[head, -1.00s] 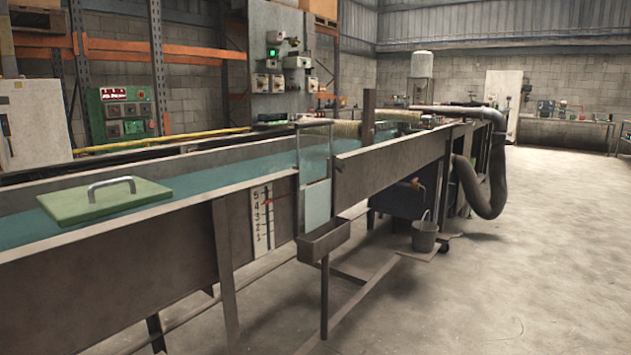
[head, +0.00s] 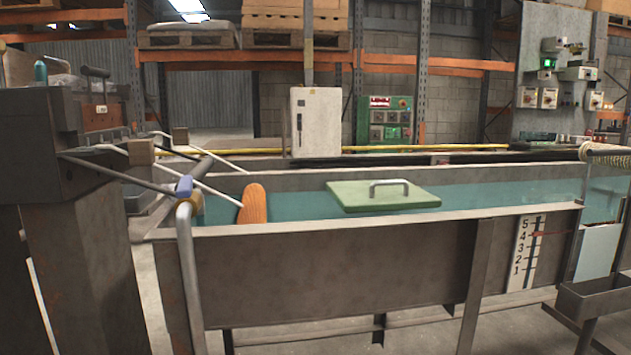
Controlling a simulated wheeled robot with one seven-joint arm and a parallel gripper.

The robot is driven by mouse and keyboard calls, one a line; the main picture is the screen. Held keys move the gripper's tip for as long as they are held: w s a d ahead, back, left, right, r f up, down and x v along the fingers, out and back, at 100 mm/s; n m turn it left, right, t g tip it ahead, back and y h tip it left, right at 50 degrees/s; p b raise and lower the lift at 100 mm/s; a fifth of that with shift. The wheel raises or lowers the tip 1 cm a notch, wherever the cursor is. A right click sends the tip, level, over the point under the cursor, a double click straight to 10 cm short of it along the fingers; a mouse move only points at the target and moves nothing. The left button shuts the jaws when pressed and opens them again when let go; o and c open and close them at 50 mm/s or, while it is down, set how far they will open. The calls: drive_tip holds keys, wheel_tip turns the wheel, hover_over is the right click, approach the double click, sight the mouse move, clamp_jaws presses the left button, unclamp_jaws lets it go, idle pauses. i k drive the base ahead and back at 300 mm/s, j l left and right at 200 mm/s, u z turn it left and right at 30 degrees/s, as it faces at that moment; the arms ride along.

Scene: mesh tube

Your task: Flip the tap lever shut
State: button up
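I cannot make out a tap lever for certain in the head view. At the left, a bent grey pipe (head: 190,265) rises beside the tank's end, with a small blue piece (head: 184,186) at its top. I cannot tell whether that piece is a lever. My gripper is not in view.
A long steel tank (head: 330,275) of blue-green water crosses the view. A green lid with a handle (head: 385,200) and an orange paddle-shaped piece (head: 254,204) are at it. A dark metal stand (head: 85,240) fills the left. A numbered gauge (head: 525,252) is on the tank's right side.

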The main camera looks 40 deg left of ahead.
sight(184, 187)
drive_tip(key=u, duration=2.25)
